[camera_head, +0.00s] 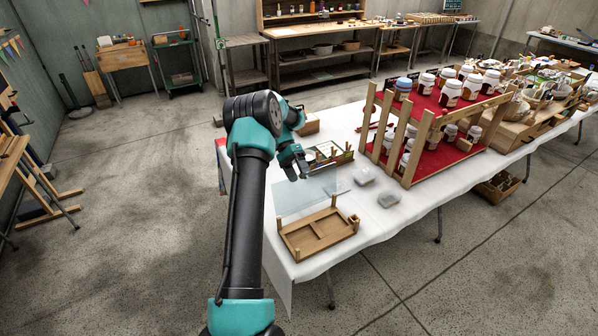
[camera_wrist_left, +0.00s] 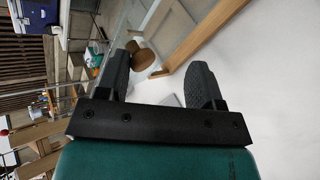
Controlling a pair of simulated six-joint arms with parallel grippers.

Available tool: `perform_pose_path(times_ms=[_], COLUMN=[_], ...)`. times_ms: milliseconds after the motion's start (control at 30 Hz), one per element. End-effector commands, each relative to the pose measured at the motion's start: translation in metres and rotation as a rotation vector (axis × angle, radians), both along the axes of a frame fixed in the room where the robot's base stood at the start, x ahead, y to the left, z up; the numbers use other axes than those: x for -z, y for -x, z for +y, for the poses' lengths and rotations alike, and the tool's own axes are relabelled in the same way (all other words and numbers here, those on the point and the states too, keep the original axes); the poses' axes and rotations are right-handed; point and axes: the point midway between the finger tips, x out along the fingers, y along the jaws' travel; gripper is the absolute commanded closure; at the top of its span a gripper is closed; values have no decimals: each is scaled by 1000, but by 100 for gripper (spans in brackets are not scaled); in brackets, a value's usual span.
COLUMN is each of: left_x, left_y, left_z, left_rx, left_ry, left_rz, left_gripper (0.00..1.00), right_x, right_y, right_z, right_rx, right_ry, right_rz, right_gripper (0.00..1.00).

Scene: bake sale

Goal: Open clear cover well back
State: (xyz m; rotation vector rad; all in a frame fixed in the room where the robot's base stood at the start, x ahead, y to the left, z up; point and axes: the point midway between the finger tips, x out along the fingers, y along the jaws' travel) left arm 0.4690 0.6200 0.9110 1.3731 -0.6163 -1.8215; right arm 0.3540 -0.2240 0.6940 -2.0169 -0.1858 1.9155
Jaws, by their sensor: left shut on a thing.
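The clear cover (camera_head: 300,197) shows in the head view as a pale, see-through sheet beside the wooden tray with corner posts (camera_head: 322,238). My left gripper (camera_head: 300,174) is at the far edge of the sheet, shut on the cover. In the left wrist view, the fingers of the left gripper (camera_wrist_left: 160,82) stand some way apart. A round brown wooden knob (camera_wrist_left: 145,60) shows by the left finger, and the exact contact is hard to make out. My right gripper is not in view.
A wooden box with small items (camera_head: 330,157) stands just behind the cover. A wooden rack with jars (camera_head: 435,125) stands farther right.

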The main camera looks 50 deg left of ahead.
Motion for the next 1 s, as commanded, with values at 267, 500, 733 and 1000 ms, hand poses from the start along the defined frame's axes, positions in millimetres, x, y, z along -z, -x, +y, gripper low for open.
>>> perform_pose_path(times_ms=[267, 500, 733, 1000], left_x=[8, 7, -3, -27], left_y=[1, -1, -4, -7], left_z=[-6, -5, 9, 40], left_rx=[7, 6, 3, 3], left_ry=[13, 12, 9, 7], left_rz=[17, 15, 10, 7], left_gripper=[48, 48, 48, 48], right_x=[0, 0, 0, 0], right_y=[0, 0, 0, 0], right_z=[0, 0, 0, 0], right_rx=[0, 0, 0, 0], right_ry=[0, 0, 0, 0], right_rz=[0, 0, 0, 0], right_gripper=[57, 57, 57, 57])
